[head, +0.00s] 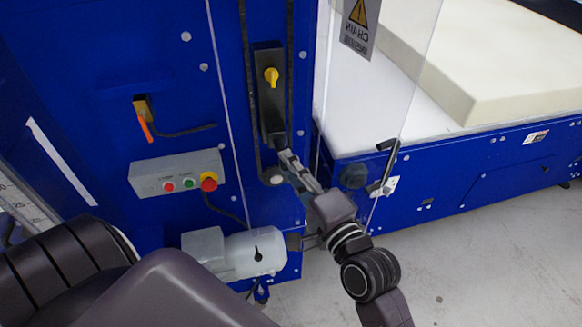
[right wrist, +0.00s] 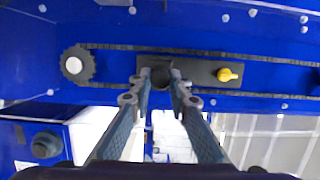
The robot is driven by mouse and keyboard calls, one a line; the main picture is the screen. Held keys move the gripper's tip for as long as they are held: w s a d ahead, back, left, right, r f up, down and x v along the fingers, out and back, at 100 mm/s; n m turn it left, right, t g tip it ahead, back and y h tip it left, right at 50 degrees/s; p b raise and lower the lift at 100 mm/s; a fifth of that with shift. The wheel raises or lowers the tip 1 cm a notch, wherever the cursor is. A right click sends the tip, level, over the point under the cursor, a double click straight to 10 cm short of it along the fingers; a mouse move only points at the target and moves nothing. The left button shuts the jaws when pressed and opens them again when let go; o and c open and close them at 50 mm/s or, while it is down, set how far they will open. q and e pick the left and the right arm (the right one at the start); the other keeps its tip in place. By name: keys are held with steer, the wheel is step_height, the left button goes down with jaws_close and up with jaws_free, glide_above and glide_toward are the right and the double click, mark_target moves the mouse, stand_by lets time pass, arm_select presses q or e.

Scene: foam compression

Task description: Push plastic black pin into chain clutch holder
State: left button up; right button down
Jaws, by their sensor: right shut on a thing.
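The chain clutch holder looks to be the long black plate (head: 269,108) on the blue machine, with a yellow knob (head: 271,76) near its top. In the right wrist view the plate (right wrist: 200,73) lies sideways, with the yellow knob (right wrist: 227,74) at its right. My right gripper (head: 285,158) reaches up to the plate's lower end. In the right wrist view its fingers (right wrist: 160,84) are shut on a dark round piece, likely the black pin (right wrist: 160,77), at the plate's left part. How deep it sits is hidden. My left gripper is out of view.
A chain runs along both sides of the plate, with a sprocket (right wrist: 77,65) beyond its end. A grey button box (head: 177,174) and a light-coloured motor (head: 245,253) are at the left.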

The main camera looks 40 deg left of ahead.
mark_target(285, 168)
steer(key=shift+w+a, duration=0.45)
steer(key=shift+a, duration=0.05)
steer(key=c, duration=1.7)
jaws_free()
steer(key=shift+c, duration=0.2)
steer(key=shift+s+d+p, duration=0.65)
steer(key=shift+s+d, duration=0.3)
steer(key=shift+d, duration=0.2)
steer(key=shift+s+d+p, duration=0.6)
steer(key=shift+s+d, duration=0.35)
steer(key=shift+d, duration=0.15)
steer(key=shift+d, duration=0.1)
steer(key=shift+s+d, duration=0.2)
steer(key=shift+d, duration=0.15)
steer(key=v, duration=1.1)
steer(key=shift+s, duration=0.1)
